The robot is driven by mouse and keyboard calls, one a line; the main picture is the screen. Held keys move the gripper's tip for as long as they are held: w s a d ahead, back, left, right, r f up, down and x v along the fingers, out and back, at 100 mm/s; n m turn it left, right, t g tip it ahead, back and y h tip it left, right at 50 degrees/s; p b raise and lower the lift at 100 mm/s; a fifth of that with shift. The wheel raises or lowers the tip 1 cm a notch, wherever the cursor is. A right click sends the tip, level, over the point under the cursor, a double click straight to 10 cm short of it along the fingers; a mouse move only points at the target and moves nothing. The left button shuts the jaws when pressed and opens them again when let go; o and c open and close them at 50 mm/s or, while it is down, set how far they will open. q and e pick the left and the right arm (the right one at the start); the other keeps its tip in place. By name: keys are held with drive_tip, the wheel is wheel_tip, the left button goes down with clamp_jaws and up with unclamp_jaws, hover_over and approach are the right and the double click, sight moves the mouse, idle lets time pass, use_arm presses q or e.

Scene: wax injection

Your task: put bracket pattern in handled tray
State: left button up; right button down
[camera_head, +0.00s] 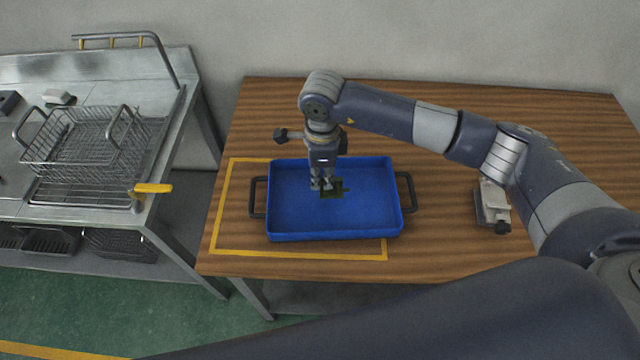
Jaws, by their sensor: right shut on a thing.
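The handled tray (290,222) is blue, with a dark handle at each short side, and stands on the wooden table. My right gripper (322,186) points down inside the outline of the tray, near its middle. It is shut on the bracket pattern (336,191), a small dark green piece partly hidden by the fingers. I cannot tell whether the pattern touches the tray floor or is a little above it. The rest of the tray looks empty. My left gripper is not in view.
A yellow tape outline (300,254) surrounds part of the tray's place on the wooden table (455,258). A grey device (493,204) stands right of the tray. A metal bench (110,75) with a wire basket (75,150) is at left.

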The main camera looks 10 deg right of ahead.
drive_tip(key=shift+f, duration=0.3)
wheel_tip(320, 180, down, 4)
drive_tip(key=shift+a+r+p, duration=0.15)
drive_tip(key=shift+r+p, duration=0.05)
drive_tip(key=shift+p, duration=0.45)
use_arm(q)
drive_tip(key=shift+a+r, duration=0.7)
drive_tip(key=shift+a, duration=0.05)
use_arm(e)
drive_tip(key=shift+f, duration=0.1)
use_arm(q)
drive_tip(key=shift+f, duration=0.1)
use_arm(e)
drive_tip(key=shift+f+b, duration=0.2)
drive_tip(key=shift+b, duration=0.15)
drive_tip(key=c, duration=1.7)
unclamp_jaws()
drive_tip(key=shift+r, duration=0.1)
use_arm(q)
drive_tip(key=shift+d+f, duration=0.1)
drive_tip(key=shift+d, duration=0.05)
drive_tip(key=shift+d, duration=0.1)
